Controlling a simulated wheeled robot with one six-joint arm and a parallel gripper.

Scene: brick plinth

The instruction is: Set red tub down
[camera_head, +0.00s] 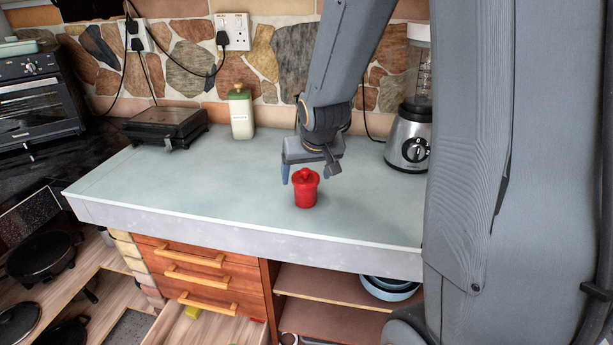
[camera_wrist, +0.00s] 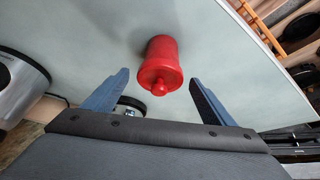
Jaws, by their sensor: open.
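The red tub (camera_head: 306,190) is a small lidded pot with a knob on top. It stands upright on the pale counter (camera_head: 170,180), near its front edge. My gripper (camera_head: 304,182) is over the tub, pointing down at it. In the wrist view the red tub (camera_wrist: 163,62) lies beyond the gap between the two blue fingertips (camera_wrist: 158,78). The fingers are apart and do not touch the tub in that view. The tub's base is on the counter, with a soft shadow beside it.
A blender (camera_head: 409,135) stands to the right of my gripper. A cream bottle (camera_head: 241,113) and a black grill (camera_head: 167,126) stand at the back left. The counter left of the tub is clear. An open drawer (camera_head: 215,328) is below the counter.

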